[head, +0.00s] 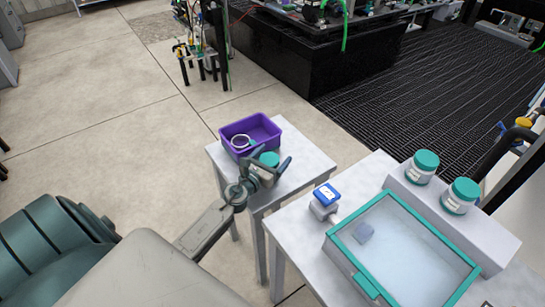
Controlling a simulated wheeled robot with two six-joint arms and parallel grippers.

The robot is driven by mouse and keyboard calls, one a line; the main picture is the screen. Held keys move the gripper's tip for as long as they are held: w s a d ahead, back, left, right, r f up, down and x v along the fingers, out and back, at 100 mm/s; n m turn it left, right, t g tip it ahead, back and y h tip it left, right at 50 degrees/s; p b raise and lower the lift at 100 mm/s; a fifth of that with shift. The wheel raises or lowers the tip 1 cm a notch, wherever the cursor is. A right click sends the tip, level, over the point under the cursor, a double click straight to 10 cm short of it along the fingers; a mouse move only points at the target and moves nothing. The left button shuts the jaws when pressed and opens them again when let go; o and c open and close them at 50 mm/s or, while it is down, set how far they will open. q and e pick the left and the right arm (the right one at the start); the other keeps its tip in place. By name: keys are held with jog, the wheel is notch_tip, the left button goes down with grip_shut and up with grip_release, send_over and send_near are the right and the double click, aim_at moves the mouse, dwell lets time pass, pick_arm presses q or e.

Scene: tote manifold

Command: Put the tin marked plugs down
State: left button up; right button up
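A tin with a teal lid (268,159) is at the small white table (310,158), between the fingers of my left gripper (267,160). The fingers stand on either side of it, and the gripper's body hides much of the tin's lower part. I cannot tell whether the fingers press on it or whether its base touches the table. Its label is not readable here. My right gripper is not in view.
A purple tote (268,122) holding a white ring-shaped item (241,142) sits just behind the tin. On the right table (300,225) are a blue-topped device (326,194), a teal-rimmed clear box (345,262) and two teal-lidded tins (422,167) (460,196) on a raised ledge.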

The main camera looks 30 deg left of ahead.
pick_arm(q)
jog(key=shift+r, duration=0.2)
jog(key=shift+s+f, duration=0.1)
jog(key=shift+s, duration=0.2)
jog(key=s+b, duration=0.1)
jog(key=s, duration=0.5)
jog(key=shift+s+f, duration=0.1)
jog(key=shift+s, duration=0.15)
jog(key=s+b, duration=0.1)
jog(key=s, duration=0.3)
jog(key=shift+s, duration=0.5)
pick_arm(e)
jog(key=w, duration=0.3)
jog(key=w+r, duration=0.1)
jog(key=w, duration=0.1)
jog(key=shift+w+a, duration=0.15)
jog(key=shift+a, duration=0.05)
pick_arm(q)
jog(key=shift+r, duration=0.2)
